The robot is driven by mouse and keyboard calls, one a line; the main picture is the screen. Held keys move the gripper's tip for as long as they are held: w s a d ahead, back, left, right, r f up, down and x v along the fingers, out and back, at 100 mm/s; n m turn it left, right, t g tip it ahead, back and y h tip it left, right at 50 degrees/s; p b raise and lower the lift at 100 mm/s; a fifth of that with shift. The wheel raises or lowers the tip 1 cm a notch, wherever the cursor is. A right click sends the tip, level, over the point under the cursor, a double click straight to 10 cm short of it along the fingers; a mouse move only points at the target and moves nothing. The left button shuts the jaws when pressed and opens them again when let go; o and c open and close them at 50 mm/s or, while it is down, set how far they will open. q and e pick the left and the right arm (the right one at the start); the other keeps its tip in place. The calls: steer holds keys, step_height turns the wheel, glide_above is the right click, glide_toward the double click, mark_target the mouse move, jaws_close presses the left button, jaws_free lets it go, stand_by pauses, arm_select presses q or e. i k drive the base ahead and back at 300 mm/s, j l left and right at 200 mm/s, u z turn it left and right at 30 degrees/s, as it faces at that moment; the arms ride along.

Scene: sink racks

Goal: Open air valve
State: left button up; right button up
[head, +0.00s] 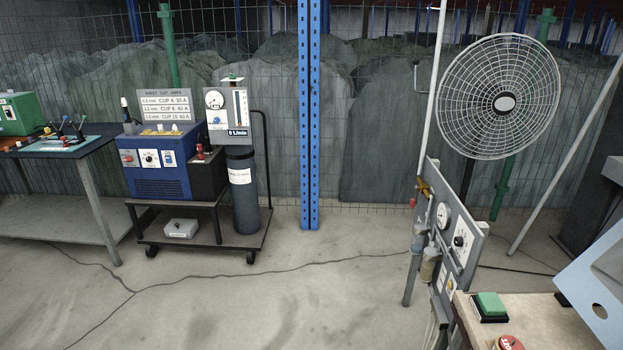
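A grey upright panel (470,235) stands at the right, with a white pipe (434,90) rising above it. A brass fitting (424,187), which looks like the air valve, sits at the panel's upper left where the pipe comes down. A small red part (412,203) shows just below it. The fitting is too small to tell whether it is open or shut. A round gauge (443,215) and a square-faced dial (463,241) are on the panel. Two small bowls (428,265) hang at its left side. Neither of my grippers is in view.
A bench (530,318) with a green button (489,304) and a red stop button (509,343) fills the lower right. A large fan (505,97) stands behind the panel. A welder cart (212,237) is at left. A cable crosses the mostly clear floor (290,290).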

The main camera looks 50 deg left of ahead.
mark_target(413, 201)
steer(key=i+j+u, duration=0.15)
steer(key=i+j, duration=0.2)
steer(key=j, duration=0.25)
steer(key=i+j+u, duration=0.15)
steer(key=i+j, duration=0.25)
steer(key=j, duration=0.15)
steer(key=i+j+u, duration=0.15)
steer(key=i+j, duration=0.25)
steer(key=j+u, duration=0.15)
steer(key=u, duration=0.35)
steer(key=i+u, duration=0.1)
steer(key=i, duration=2.9)
